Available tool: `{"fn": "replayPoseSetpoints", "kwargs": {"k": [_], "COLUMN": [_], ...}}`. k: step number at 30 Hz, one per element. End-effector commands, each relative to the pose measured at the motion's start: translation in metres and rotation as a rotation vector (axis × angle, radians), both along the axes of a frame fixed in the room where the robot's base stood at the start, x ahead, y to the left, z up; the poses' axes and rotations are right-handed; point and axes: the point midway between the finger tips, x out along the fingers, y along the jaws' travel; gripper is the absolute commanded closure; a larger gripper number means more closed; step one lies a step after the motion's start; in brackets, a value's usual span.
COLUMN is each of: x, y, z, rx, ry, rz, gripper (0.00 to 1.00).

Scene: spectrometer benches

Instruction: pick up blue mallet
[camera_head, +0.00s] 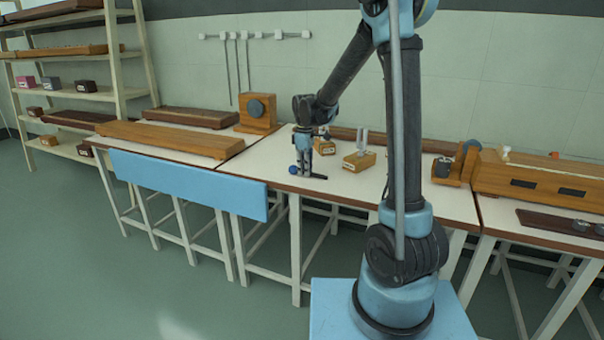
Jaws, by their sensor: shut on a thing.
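The blue mallet (293,169) lies near the front edge of the middle white-topped bench (350,192), with a small round blue head at the left and a dark handle running right. My gripper (304,172) points down over it from above, its fingers shut on the mallet just right of the head. The fingers hide part of the handle. I cannot tell whether the mallet is clear of the bench top.
A wooden block with a tuning fork (359,160) stands right of my gripper, and another small wooden block (324,147) is behind it. A wooden block with a dark disc (257,113) stands back left. A long wooden box (540,180) is at right.

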Motion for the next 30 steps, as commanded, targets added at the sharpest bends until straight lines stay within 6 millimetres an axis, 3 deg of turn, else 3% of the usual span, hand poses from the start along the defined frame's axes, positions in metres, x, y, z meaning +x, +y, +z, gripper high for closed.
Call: {"fn": "replayPoseSetpoints", "kwargs": {"k": [5, 21, 30], "x": [0.000, 0.000, 0.000], "y": [0.000, 0.000, 0.000], "z": [0.008, 0.089, 0.100], "rx": [0.000, 0.000, 0.000], "ry": [0.000, 0.000, 0.000], "rz": [0.000, 0.000, 0.000], "gripper": [1.00, 1.00, 1.00]}}
